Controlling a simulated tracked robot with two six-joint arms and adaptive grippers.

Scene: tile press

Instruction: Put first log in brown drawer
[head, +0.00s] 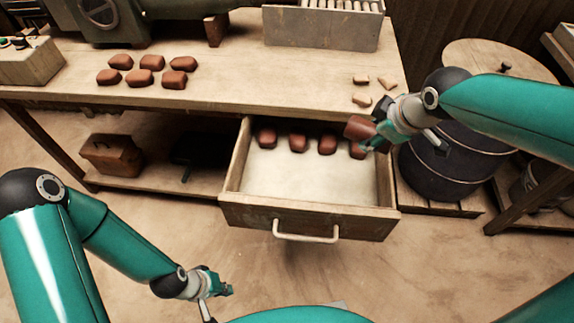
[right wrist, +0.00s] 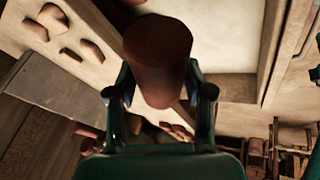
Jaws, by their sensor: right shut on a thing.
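The brown drawer (head: 302,215) is pulled open below the workbench. Several reddish-brown logs (head: 298,142) lie in a row along its back, and the rightmost one is partly hidden by my right gripper. My right gripper (head: 369,135) is over the drawer's right back part, shut on a brown log (head: 358,126). In the right wrist view the held log (right wrist: 158,55) sits between both fingers, with the pale drawer floor beyond. My left gripper (head: 222,288) is low at the front left, apart from the drawer; its fingers are too small to judge.
Several more brown logs (head: 145,70) lie on the workbench (head: 235,75) at the left. Small pale pieces (head: 362,99) lie near its right end. A grey rack (head: 322,28) stands at the back. A dark barrel (head: 455,160) is right of the drawer. The drawer's front floor is clear.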

